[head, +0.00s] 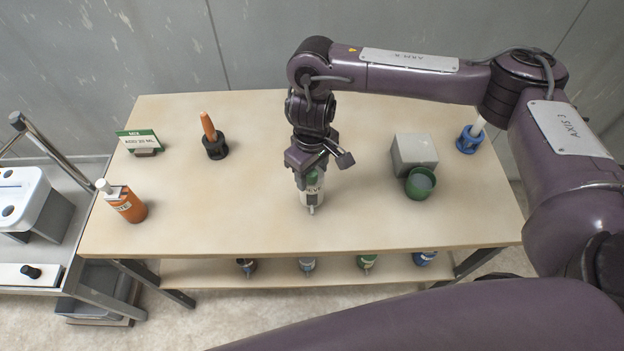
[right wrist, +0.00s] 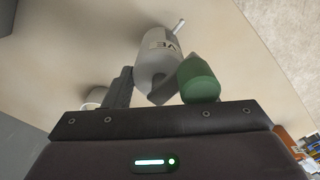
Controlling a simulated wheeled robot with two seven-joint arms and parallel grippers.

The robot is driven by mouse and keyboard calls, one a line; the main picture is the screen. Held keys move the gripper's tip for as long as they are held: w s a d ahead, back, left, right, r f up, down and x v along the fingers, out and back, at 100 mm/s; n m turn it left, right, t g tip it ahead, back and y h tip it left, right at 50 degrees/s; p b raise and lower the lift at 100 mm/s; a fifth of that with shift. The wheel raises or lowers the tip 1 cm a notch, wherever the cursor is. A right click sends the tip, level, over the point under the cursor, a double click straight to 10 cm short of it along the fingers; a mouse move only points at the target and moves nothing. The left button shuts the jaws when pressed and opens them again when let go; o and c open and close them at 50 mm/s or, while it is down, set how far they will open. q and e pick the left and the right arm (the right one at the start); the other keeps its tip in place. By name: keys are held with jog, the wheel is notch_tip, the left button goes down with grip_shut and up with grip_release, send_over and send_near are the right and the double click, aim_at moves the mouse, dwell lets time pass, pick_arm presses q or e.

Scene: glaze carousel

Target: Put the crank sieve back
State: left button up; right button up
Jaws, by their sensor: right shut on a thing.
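The crank sieve (head: 312,197) is a pale grey-white canister with dark lettering, partly hidden under my wrist in the head view. A green part sits at its top and a thin pale rod shows at its near end. My right gripper (head: 308,172) is shut on it, over the middle of the table. In the right wrist view the sieve (right wrist: 160,58) shows beyond the fingers, with the green part (right wrist: 199,79) beside it. The exact grip and whether the sieve touches the table cannot be told. My left gripper is not in view.
On the table (head: 240,220) stand a sign (head: 140,141), an orange tool in a black holder (head: 215,147), an orange bottle (head: 126,204), a grey block (head: 413,153), a green cup (head: 420,184) and a blue holder (head: 469,139). Several bottles stand on the lower shelf (head: 210,272). The table's left middle is clear.

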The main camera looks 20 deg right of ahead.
notch_tip(320, 180, down, 3)
jog(key=shift+s+r+b, duration=0.1)
jog(key=shift+b, duration=0.2)
jog(key=shift+f, duration=0.2)
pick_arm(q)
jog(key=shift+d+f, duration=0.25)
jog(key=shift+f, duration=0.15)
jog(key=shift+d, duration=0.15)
pick_arm(e)
jog(key=shift+f, duration=0.1)
jog(key=o, duration=1.5)
jog(key=shift+c, duration=0.2)
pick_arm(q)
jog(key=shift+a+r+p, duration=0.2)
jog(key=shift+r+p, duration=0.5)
pick_arm(e)
notch_tip(320, 180, up, 12)
jog(key=shift+r, duration=0.15)
